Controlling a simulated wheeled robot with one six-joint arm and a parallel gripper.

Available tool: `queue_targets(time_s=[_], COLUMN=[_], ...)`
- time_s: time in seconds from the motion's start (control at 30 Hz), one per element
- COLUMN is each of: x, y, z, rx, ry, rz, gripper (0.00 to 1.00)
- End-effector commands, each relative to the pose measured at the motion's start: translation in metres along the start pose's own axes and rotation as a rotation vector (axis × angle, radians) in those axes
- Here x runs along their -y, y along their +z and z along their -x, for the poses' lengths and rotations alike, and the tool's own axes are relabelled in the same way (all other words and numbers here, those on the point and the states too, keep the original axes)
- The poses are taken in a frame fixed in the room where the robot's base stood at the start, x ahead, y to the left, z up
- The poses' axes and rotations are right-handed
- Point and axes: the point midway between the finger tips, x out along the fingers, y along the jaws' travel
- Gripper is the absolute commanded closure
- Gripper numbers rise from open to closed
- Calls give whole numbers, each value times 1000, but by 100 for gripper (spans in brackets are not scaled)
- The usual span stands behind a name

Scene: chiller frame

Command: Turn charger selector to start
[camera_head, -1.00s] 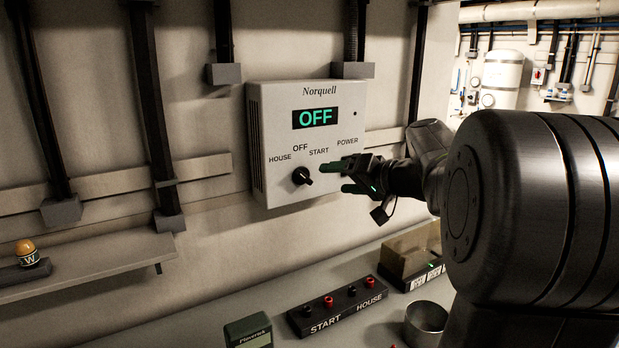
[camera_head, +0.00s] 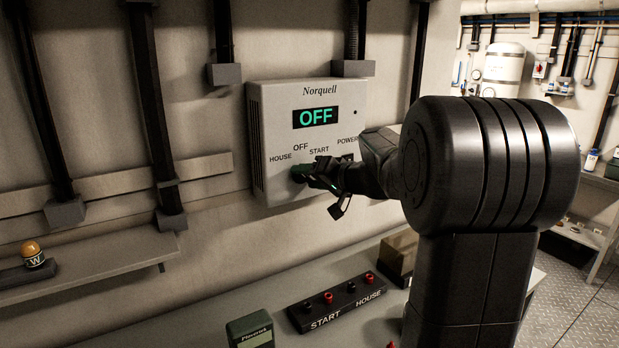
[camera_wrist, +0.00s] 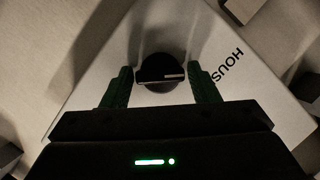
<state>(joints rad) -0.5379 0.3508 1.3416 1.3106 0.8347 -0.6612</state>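The Norquell charger box (camera_head: 275,120) hangs on the wall, and its display (camera_head: 315,117) reads OFF. Labels HOUSE, OFF, START and POWER are printed below the display. The black round selector knob (camera_wrist: 160,70) shows in the wrist view with a light mark on its bar. My gripper (camera_head: 305,172) is at the lower part of the box. In the wrist view its two green fingers (camera_wrist: 162,82) are apart, one on each side of the knob, with gaps to it.
A bench below holds a terminal strip (camera_head: 338,303) marked START and HOUSE, and a green meter (camera_head: 249,332). A shelf (camera_head: 100,263) at left carries an orange-topped item (camera_head: 32,253). Conduits run down the wall beside the box.

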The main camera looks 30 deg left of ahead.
Motion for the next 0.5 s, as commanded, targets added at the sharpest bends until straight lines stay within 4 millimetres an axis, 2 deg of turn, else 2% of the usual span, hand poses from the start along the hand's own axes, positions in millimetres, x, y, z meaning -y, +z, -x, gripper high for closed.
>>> queue_targets(time_s=[0.03, 0.13, 0.17, 0.5], x=[0, 0, 0, -3], y=[0, 0, 0, 1], z=[0, 0, 0, 0], rx=[0, 0, 0, -1], ry=[0, 0, 0, -19], rz=[0, 0, 0, -46], gripper=[56, 76, 77, 77])
